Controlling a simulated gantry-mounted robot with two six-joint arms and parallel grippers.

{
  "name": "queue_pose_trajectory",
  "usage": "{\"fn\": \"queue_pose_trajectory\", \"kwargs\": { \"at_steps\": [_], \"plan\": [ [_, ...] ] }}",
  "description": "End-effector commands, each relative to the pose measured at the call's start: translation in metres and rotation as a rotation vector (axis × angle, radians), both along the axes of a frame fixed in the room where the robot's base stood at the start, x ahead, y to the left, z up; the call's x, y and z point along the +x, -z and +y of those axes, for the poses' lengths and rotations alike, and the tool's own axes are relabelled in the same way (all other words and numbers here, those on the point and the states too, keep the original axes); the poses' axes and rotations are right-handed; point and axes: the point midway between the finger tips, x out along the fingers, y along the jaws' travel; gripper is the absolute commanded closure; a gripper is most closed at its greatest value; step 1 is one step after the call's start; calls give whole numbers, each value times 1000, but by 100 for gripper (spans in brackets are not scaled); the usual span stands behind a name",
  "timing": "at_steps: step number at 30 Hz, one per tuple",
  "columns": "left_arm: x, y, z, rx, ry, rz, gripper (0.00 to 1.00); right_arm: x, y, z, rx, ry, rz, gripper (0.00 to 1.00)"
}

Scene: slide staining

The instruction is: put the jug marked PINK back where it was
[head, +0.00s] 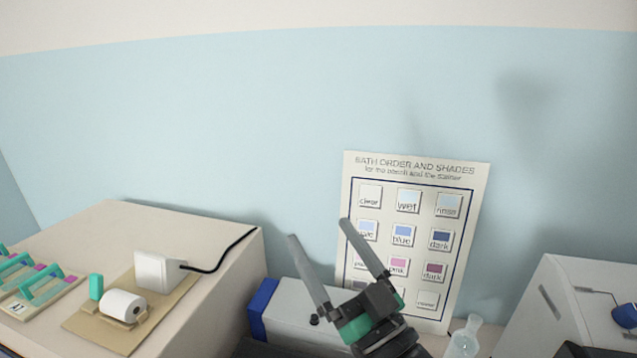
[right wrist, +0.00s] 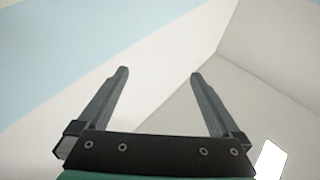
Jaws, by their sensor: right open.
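No jug marked PINK can be made out in either view. My right gripper (head: 318,230) is raised in front of the wall chart, with its fingers pointing up and to the left. It is open, with nothing between the fingers; the right wrist view also shows the two fingers (right wrist: 160,73) apart and empty. My left gripper is not in view.
A chart of bath shades (head: 415,170) stands behind my right gripper. A grey-white box with a blue end (head: 264,308) is below it. A clear vessel (head: 464,340) stands right of the gripper. A large beige block (head: 225,285) with a paper roll (head: 123,305) and teal-handled racks (head: 40,287) is left. A white machine (head: 550,310) is right.

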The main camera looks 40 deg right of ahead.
Motion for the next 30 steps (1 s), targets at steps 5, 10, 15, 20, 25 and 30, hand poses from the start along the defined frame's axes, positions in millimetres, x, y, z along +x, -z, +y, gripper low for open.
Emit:
{"fn": "queue_pose_trajectory", "kwargs": {
  "at_steps": [5,10,15,20,25,30],
  "plan": [
    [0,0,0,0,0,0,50,-45,-140,64,-60,-141,-285,0],
    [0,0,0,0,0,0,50,-71,-181,83,-80,-185,-379,0],
    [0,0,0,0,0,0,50,-71,-182,83,-81,-185,-381,0],
    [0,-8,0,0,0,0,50,-71,-191,83,-81,-184,-381,0],
    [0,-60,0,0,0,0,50,-71,-242,82,-81,-184,-380,0],
    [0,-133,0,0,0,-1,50,-71,-315,82,-80,-183,-380,0]
  ]
}}
